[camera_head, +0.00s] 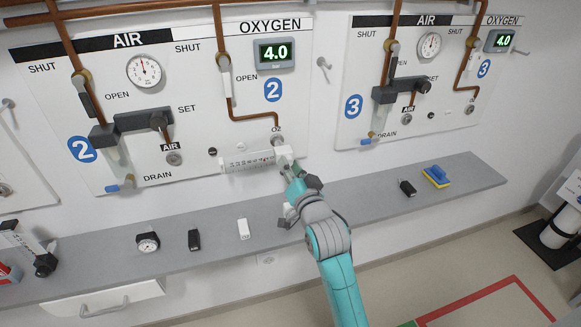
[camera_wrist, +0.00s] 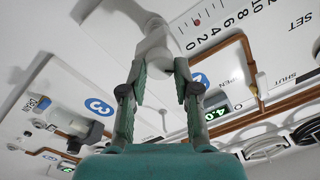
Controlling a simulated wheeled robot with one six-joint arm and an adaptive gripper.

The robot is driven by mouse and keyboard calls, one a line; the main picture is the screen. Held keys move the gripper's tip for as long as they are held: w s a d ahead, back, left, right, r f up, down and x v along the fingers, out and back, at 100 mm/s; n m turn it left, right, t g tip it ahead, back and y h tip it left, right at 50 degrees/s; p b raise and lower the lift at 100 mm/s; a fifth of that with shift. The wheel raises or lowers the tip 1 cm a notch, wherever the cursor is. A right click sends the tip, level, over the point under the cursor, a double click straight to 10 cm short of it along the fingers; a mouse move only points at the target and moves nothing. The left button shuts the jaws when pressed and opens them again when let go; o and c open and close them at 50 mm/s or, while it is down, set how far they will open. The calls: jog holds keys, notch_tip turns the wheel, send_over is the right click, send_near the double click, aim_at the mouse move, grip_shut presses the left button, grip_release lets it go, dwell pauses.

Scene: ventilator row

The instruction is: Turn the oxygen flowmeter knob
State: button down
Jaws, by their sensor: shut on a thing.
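The white oxygen flowmeter (camera_head: 247,161) is on panel 2, below the O2 outlet (camera_head: 277,140), its scaled tube lying nearly sideways in the head view. Its scale (camera_wrist: 222,27) shows upside down at the top of the wrist view. My gripper (camera_head: 291,173) is at the flowmeter's right end. In the wrist view, my gripper's two fingers (camera_wrist: 160,72) stand on both sides of the white knob (camera_wrist: 157,52) and are shut on it. In the head view my gripper mostly hides the knob.
A grey shelf (camera_head: 375,207) runs below the panels. It carries a round gauge (camera_head: 147,242), a black item (camera_head: 194,240), a white item (camera_head: 243,229), another black item (camera_head: 407,188) and a blue-yellow sponge (camera_head: 436,177). Panel 2's oxygen display (camera_head: 275,55) reads 4.0.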

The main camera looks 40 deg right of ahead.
jog(key=m+h, duration=0.1)
jog(key=m, duration=1.2)
jog(key=shift+f, duration=0.15)
dwell(0.3)
jog(key=c, duration=0.8)
grip_release()
jog(key=shift+c, duration=0.2)
jog(key=shift+s, duration=0.15)
jog(key=v, duration=1.1)
jog(key=shift+s+a, duration=0.2)
jog(key=shift+s, duration=0.15)
